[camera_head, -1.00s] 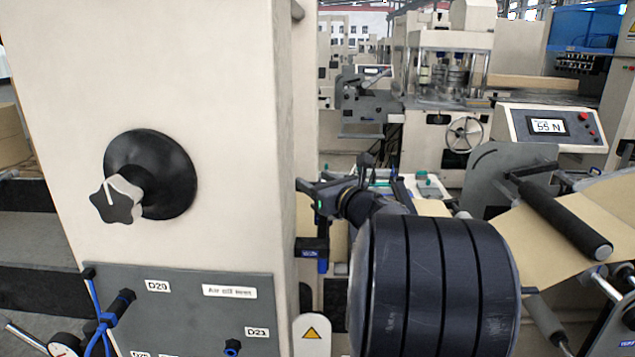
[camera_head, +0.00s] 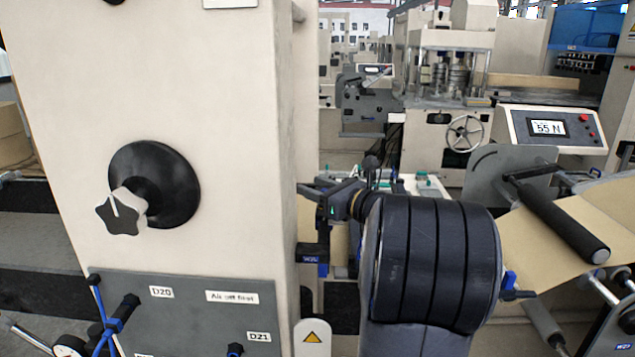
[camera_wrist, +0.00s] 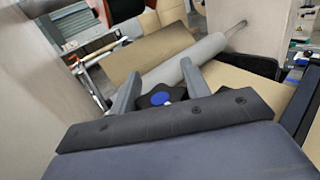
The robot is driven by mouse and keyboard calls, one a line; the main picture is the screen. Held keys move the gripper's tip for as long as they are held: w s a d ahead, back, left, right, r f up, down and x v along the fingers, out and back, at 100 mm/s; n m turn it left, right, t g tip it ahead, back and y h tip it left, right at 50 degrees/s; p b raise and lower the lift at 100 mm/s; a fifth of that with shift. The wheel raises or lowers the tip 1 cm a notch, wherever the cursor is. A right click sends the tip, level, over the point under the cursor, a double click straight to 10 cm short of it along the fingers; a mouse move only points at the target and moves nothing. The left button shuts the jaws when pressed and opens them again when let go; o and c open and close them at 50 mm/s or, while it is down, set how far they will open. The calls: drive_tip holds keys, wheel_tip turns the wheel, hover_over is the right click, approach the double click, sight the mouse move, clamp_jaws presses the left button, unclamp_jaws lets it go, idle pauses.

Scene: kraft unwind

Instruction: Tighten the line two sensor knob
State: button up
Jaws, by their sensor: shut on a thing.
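My gripper (camera_head: 318,190) is beside the right edge of the beige machine column, its fingers pointing left. In the wrist view, the two grey fingers (camera_wrist: 160,88) are closed around a dark lobed knob with a blue centre (camera_wrist: 160,99). The head view does not show this knob clearly, nor any label that names it as line two.
A beige column (camera_head: 230,120) fills the left, with a black star knob (camera_head: 122,212) on it. A grey panel (camera_head: 180,315) sits below. A display (camera_head: 548,127) reads 55 N. Brown paper web (camera_head: 540,240) and a black roller (camera_head: 562,225) are at right.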

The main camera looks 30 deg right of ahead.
drive_tip(key=n+g+y+p, duration=0.1)
drive_tip(key=y, duration=0.1)
drive_tip(key=n+g+y+p, duration=0.1)
drive_tip(key=n+y+p, duration=0.1)
drive_tip(key=y, duration=0.1)
drive_tip(key=shift+s+a+n+g+y, duration=0.2)
drive_tip(key=shift+a+n+g+y, duration=0.1)
drive_tip(key=shift+a+n+g, duration=0.1)
drive_tip(key=shift+n+g+y+p, duration=0.3)
drive_tip(key=shift+y+p, duration=0.1)
drive_tip(key=shift+p, duration=0.05)
drive_tip(key=shift+f, duration=0.25)
drive_tip(key=o, duration=1)
drive_tip(key=shift+r, duration=0.15)
drive_tip(key=shift+s, duration=0.1)
drive_tip(key=b+v, duration=0.2)
drive_tip(key=v, duration=0.8)
drive_tip(key=shift+s+d, duration=0.15)
drive_tip(key=shift+d, duration=0.15)
